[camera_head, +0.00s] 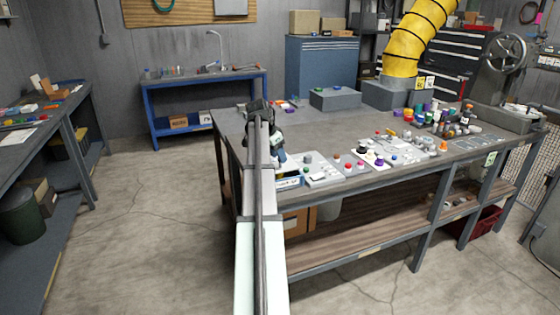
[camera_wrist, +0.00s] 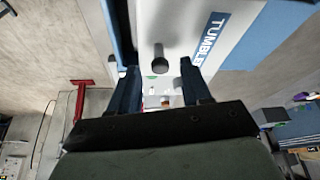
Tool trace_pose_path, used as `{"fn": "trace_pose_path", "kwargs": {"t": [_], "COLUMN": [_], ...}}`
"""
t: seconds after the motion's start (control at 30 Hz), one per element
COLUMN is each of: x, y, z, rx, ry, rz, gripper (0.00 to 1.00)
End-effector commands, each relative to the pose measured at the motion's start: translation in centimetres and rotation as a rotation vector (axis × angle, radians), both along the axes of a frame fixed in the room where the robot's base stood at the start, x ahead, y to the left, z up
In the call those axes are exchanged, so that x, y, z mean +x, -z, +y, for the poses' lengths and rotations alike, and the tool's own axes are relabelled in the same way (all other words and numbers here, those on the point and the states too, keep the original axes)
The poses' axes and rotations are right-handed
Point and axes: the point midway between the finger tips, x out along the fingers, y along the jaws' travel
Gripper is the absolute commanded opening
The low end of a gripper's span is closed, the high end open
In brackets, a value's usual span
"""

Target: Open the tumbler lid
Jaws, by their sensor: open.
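The tumbler shows close up in the wrist view as a pale grey panel (camera_wrist: 180,22) with a blue label (camera_wrist: 213,32) that reads "TUMBLE", cut off by a finger. A dark, round-ended knob or handle (camera_wrist: 160,62) stands out from the panel. My gripper (camera_wrist: 159,68) is open, with one finger on each side of the knob in the picture; I cannot tell whether they touch it. In the head view the tumbler (camera_head: 289,183) is at the workbench's near left end, partly hidden by my arm. I cannot make out the lid's edge or its angle.
The workbench (camera_head: 330,122) holds small panels with coloured knobs (camera_head: 349,168) right of the tumbler, and several bottles and caps farther right. A grey box (camera_head: 335,99) stands at the back. A blue table (camera_head: 205,93) is behind, with open floor at left.

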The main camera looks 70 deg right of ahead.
Motion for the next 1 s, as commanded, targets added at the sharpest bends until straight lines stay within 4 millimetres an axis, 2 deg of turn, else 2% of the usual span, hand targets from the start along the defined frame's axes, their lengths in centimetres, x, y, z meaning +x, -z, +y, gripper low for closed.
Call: {"fn": "trace_pose_path", "kwargs": {"t": [0.1, 0.3, 0.67, 1.0], "x": [-0.3, -0.6, -0.6, -0.6], "y": [1.5, 2.8, 3.0, 3.0], "z": [-0.5, -1.0, -1.1, -1.0], "rx": [0.002, 0.002, 0.0, 0.0], "ry": [0.001, -0.001, -0.001, -0.001], "rz": [0.001, 0.001, 0.0, 0.0], "gripper": [0.48, 0.48, 0.48, 0.16]}}
